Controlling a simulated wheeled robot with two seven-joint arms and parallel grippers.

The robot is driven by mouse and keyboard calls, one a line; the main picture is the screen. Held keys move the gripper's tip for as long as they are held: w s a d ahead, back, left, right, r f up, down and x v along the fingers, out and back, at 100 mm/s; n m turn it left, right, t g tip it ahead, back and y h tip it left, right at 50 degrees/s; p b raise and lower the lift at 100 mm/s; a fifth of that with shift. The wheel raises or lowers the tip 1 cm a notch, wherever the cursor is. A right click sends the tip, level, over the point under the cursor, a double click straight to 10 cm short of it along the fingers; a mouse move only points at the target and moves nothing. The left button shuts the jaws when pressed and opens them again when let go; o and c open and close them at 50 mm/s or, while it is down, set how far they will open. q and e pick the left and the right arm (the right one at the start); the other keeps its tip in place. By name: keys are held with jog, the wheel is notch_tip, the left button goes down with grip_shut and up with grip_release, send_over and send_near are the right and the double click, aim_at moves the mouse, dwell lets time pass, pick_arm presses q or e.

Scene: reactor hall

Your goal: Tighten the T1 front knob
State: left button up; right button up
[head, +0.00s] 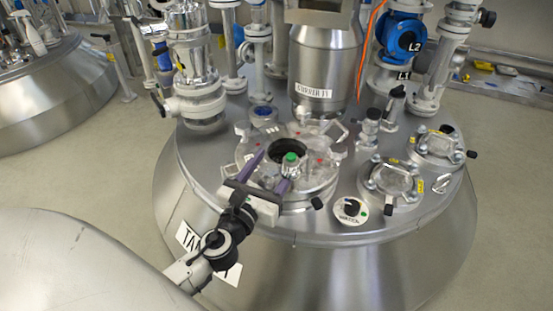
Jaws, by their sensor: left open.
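The tank (430,225) at the centre carries a partly covered label that starts with "TA". On its top is a round hatch (323,178) with clamps and a dark round opening. A small black knob (318,203) sits on the hatch's front right edge. I cannot tell which knob is the T1 front knob. My left gripper (279,161) reaches over the hatch's front left with its purple fingers apart. My right gripper is not in view.
A round dial with a black handle (350,210) lies right of the hatch. Two small sight glasses (393,181) are further right. A steel stirrer column (325,65) and a valve assembly (194,75) rise behind. Another tank (55,95) stands at upper left.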

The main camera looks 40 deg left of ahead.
pick_arm(q)
jog(key=shift+w+a, duration=0.15)
jog(key=shift+w, duration=0.7)
jog(key=c, duration=1)
jog(key=shift+c, duration=0.2)
